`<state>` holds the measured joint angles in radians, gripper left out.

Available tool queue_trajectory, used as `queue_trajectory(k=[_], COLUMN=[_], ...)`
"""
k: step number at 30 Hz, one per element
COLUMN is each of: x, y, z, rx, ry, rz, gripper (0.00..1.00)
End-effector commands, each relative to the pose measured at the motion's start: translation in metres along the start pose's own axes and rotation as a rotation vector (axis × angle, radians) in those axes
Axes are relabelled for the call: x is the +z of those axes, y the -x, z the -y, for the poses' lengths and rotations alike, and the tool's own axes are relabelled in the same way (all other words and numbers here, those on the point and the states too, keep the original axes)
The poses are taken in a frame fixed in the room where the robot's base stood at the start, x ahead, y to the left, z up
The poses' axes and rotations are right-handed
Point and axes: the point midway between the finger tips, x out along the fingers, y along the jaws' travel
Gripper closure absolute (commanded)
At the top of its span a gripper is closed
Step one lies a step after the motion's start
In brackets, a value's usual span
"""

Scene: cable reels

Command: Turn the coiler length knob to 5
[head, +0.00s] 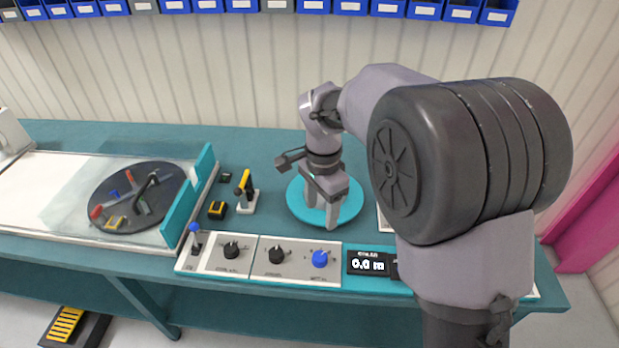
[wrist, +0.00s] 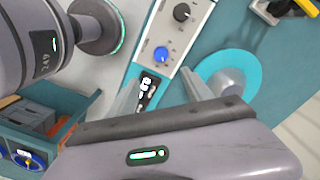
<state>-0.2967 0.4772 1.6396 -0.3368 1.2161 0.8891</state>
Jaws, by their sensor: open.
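My gripper (head: 321,213) is open and empty, pointing down above the turquoise disc and behind the front control strip. In the wrist view its two fingers (wrist: 160,92) stand apart, with the display between them. The black display (head: 370,263) reads 0.0 m in the head view; it also shows in the wrist view (wrist: 148,90). A blue knob (head: 320,259) is just left of the display, and shows in the wrist view too (wrist: 162,54). Black knobs (head: 276,254) (head: 232,249) sit farther left. My arm hides the strip right of the display. I cannot read the knob labels.
The turquoise disc (head: 349,209) lies behind the strip. A blue-tipped lever (head: 195,234) stands at the strip's left end. Blue bins (head: 315,5) line the wall.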

Motion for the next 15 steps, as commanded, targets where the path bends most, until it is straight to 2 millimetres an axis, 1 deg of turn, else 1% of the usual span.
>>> queue_trajectory(k=[1,3,5,7,15], x=[0.001,0.001,0.001,0.001,0.001], y=[-0.009,-0.019,-0.029,-0.045,-0.129], z=[0.006,0.011,0.011,0.01,0.007], rx=[0.018,0.029,0.032,0.032,0.032], ry=[-0.014,-0.029,-0.033,-0.033,-0.031], rz=[-0.001,-0.002,-0.002,-0.002,0.0], gripper=[0.41,0.41,0.41,0.41,0.41])
